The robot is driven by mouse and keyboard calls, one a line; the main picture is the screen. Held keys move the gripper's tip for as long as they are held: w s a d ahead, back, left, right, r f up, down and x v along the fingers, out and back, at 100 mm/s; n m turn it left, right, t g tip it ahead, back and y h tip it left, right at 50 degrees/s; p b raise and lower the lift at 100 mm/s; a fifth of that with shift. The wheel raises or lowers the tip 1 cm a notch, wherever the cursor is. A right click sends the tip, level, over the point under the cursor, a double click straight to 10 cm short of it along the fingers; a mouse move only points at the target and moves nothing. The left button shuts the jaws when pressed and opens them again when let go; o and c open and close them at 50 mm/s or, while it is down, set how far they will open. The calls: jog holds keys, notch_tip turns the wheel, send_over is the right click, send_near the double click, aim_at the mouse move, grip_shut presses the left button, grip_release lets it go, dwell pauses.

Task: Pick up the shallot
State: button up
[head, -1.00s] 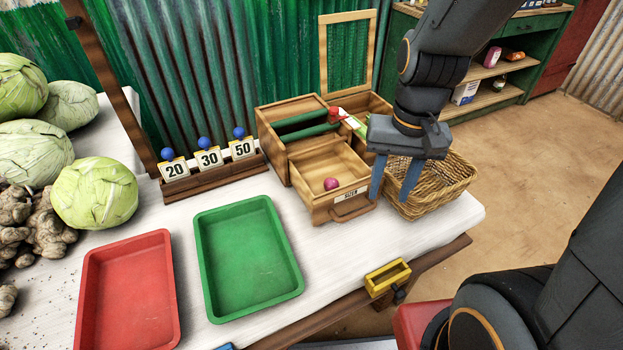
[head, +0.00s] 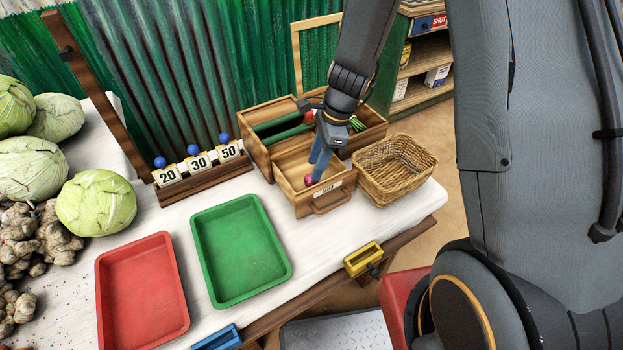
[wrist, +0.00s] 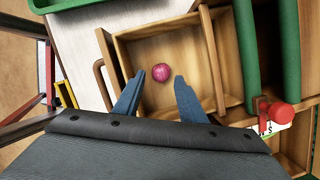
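The shallot (head: 309,180) is small, round and purple-pink. It lies in the open wooden drawer (head: 303,209) of the box on the table, partly hidden by a finger in the head view. In the wrist view the shallot (wrist: 162,72) lies on the drawer floor, just beyond the fingertips. My gripper (wrist: 157,80) has two blue fingers spread apart, with nothing between them. In the head view my gripper (head: 316,172) points down over the drawer.
A wicker basket (head: 431,166) stands right of the drawer. A green tray (head: 283,272) and a red tray (head: 181,322) lie to the left. The wooden box (head: 252,155) with green rollers and a red knob (wrist: 284,116) is close behind the gripper.

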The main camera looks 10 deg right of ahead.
jog(key=x, duration=0.2)
jog(key=p+x, duration=0.1)
jog(key=shift+w+d+f, duration=0.1)
jog(key=shift+d+f, duration=0.15)
jog(key=shift+f, duration=0.15)
jog(key=shift+w+a+f, duration=0.1)
jog(key=shift+a+f, duration=0.1)
jog(key=shift+f, duration=0.5)
jog(key=c, duration=0.8)
